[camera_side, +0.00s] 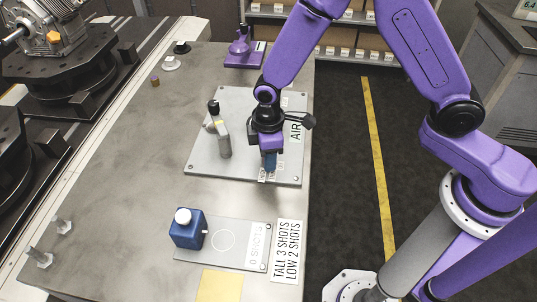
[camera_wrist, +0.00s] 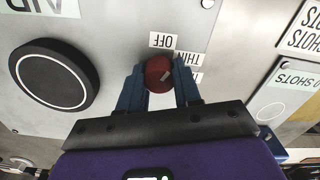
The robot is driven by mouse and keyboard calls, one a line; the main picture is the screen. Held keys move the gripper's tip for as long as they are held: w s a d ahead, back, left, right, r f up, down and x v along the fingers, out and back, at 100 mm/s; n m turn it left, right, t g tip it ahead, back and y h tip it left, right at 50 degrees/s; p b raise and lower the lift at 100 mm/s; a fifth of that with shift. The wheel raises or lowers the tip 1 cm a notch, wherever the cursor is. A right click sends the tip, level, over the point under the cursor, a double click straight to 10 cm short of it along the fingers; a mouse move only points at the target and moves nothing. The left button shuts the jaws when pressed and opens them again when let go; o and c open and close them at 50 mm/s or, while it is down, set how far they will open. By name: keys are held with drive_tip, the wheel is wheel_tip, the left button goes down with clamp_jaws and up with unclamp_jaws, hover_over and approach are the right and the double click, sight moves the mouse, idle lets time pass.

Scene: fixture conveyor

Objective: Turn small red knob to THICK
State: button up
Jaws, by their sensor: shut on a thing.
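A small round red knob (camera_wrist: 158,70) with a pale pointer mark sits on the grey panel in the wrist view. My gripper (camera_wrist: 160,76) has a blue finger on each side of it and is shut on it. An OFF label (camera_wrist: 163,41) and a THIN label (camera_wrist: 211,72) are beside the knob. A third label below THIN is mostly hidden by the right finger. The mark slants toward the right, on the THIN side; its exact setting is hard to tell. In the side view my gripper (camera_side: 269,172) points down at the panel's front edge and hides the knob.
A grey lever post (camera_side: 223,140) stands on the panel (camera_side: 205,165). A blue box (camera_side: 187,232) with a white top is in front, beside a shots sign (camera_side: 287,250).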

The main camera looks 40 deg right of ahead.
drive_tip(key=m, duration=0.4)
drive_tip(key=shift+w+a+m, duration=0.1)
drive_tip(key=shift+a+m, duration=0.05)
drive_tip(key=shift+m, duration=0.15)
drive_tip(key=m, duration=0.4)
drive_tip(key=shift+m, duration=0.3)
drive_tip(key=m, duration=0.4)
drive_tip(key=shift+w+m, duration=0.1)
drive_tip(key=shift+m, duration=0.2)
drive_tip(key=m, duration=0.4)
drive_tip(key=shift+d+r+m, duration=0.1)
drive_tip(key=shift+d+m, duration=0.15)
drive_tip(key=shift+m, duration=0.05)
drive_tip(key=o, duration=1)
drive_tip(key=shift+o, duration=0.2)
